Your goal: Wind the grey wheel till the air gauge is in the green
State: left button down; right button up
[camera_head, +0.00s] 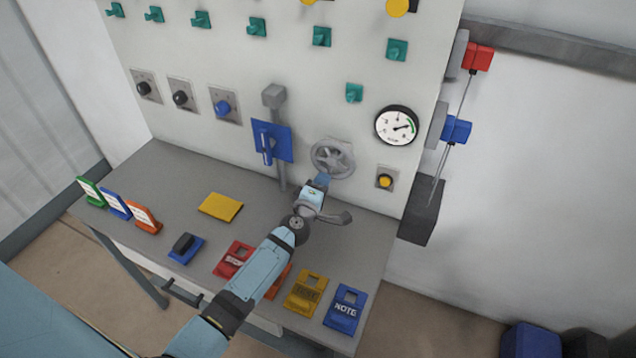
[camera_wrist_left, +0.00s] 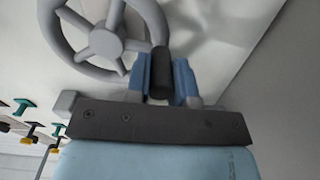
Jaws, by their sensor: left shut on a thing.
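The grey wheel (camera_head: 333,158) is a spoked handwheel on the white panel, above the grey bench. It also shows large in the left wrist view (camera_wrist_left: 104,42), with a dark handle knob (camera_wrist_left: 160,75) at its lower right rim. My left gripper (camera_head: 322,181) reaches up to the wheel's lower edge. In the left wrist view its blue fingers (camera_wrist_left: 166,76) are shut on the dark knob, one on each side.
A blue lever plate (camera_head: 272,141) is left of the wheel, and a yellow button (camera_head: 385,181) is right of it. Tags (camera_head: 343,309) lie along the bench front. A yellow cloth-like pad (camera_head: 221,207) lies on the bench. Red (camera_head: 478,57) and blue blocks hang at the panel's right side.

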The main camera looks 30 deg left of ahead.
pick_arm(q)
jog(key=shift+d+n, duration=0.5)
jog(key=shift+n, duration=0.4)
jog(key=c, duration=1)
grip_release()
jog(key=shift+s+d+b, duration=0.2)
jog(key=shift+s+b, duration=0.05)
jog(key=shift+s, duration=3.2)
jog(key=shift+s+d+b, duration=0.2)
jog(key=shift+s, duration=3.2)
